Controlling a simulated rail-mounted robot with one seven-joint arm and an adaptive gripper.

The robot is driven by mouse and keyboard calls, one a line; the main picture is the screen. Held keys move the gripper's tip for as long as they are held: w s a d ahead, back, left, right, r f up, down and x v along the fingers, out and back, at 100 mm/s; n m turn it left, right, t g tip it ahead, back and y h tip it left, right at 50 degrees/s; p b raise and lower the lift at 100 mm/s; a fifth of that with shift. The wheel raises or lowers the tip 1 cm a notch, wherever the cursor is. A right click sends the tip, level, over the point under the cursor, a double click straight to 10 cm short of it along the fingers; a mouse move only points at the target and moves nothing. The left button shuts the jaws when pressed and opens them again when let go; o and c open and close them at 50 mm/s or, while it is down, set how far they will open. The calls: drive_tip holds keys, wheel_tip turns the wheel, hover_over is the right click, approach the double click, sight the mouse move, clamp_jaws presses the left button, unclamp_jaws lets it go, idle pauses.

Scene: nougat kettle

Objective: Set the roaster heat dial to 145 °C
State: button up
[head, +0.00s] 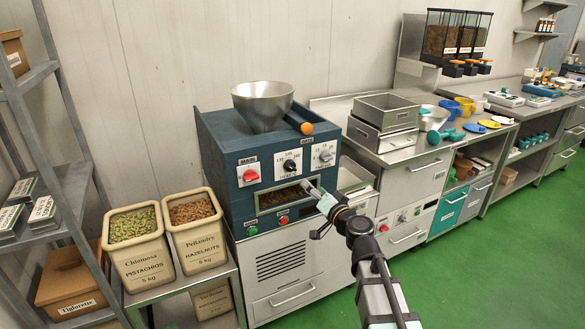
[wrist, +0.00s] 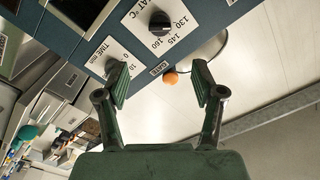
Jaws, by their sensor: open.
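The roaster (head: 215,160) is a dark blue housing with a metal hopper on top. Its black heat dial (head: 290,166) sits on a white plate between the red main switch (head: 250,175) and the time dial (head: 325,156). In the wrist view the heat dial (wrist: 160,23) is at top centre, with 130, 145 and 160 printed beside it; I cannot tell its exact setting. My gripper (wrist: 162,85) is open and empty, its fingertips apart from the heat dial. In the head view my gripper (head: 312,192) is in front of the panel, below the heat and time dials.
An orange-knobbed gate lever (head: 306,128) sticks out above the panel. Pistachio (head: 140,262) and hazelnut (head: 200,247) bins stand at left. A steel counter with metal trays (head: 383,122) is at right. The green floor (head: 470,285) is clear at lower right.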

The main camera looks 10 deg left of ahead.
sight(293, 169)
drive_tip(key=p+x, duration=0.3)
drive_tip(key=x, duration=1.2)
drive_tip(key=shift+s, duration=0.1)
drive_tip(key=c, duration=1.1)
